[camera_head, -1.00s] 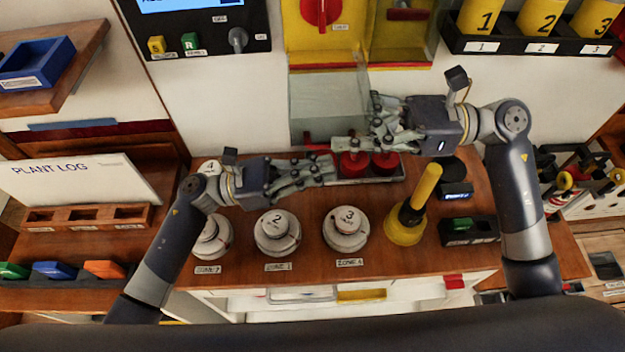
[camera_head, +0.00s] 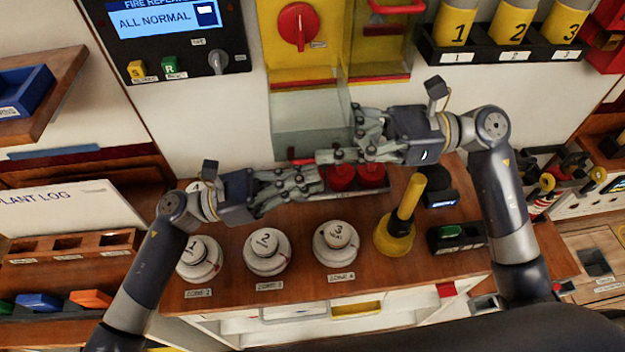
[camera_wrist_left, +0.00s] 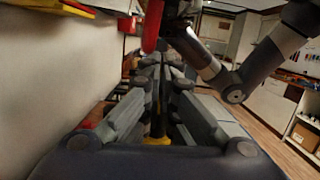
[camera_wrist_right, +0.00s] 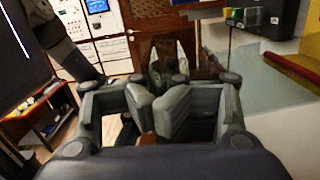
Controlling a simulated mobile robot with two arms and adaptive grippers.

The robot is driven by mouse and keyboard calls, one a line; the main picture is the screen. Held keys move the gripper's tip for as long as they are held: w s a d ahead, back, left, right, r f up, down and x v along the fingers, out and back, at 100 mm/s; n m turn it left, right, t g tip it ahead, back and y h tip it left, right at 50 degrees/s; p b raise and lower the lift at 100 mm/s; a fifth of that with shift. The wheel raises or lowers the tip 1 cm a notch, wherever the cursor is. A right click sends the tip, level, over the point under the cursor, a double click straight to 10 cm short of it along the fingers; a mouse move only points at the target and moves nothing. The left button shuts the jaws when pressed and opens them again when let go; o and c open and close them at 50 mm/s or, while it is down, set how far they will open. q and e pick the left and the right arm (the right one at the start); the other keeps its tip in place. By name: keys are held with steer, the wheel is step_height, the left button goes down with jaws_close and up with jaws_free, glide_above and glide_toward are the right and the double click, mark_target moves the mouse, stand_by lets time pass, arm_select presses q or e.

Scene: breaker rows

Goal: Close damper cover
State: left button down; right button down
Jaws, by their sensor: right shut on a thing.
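The damper cover (camera_head: 305,128) is a clear panel hanging below the yellow box with the red knob (camera_head: 298,27). Its red handle (camera_head: 299,161) shows at its lower edge, and a red bar, likely this handle, shows in the left wrist view (camera_wrist_left: 152,26). My right gripper (camera_head: 319,157) is at the handle's right end and is shut on it; the fingers hide the grip itself. The clear panel stands at the right in the right wrist view (camera_wrist_right: 262,110). My left gripper (camera_head: 318,181) is just below the handle, apart from it; its finger gap is unclear.
Red-topped canisters (camera_head: 341,176) stand in a tray behind the grippers. White numbered detectors (camera_head: 266,250) and a yellow plunger-like tool (camera_head: 398,232) stand in front on the wooden counter. Numbered yellow cups (camera_head: 455,22) sit in a rack at upper right.

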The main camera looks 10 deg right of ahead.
steer(key=c, duration=1.7)
jaws_free()
steer(key=shift+w+a+f, duration=0.2)
steer(key=shift+w+f, duration=0.05)
steer(key=shift+f, duration=0.3)
steer(key=shift+w+a, duration=0.1)
steer(key=shift+w, duration=0.1)
arm_select(q)
steer(key=shift+w+a+r, duration=0.15)
steer(key=shift+w+r, duration=0.15)
steer(key=shift+r, duration=0.05)
steer(key=shift+f, duration=0.1)
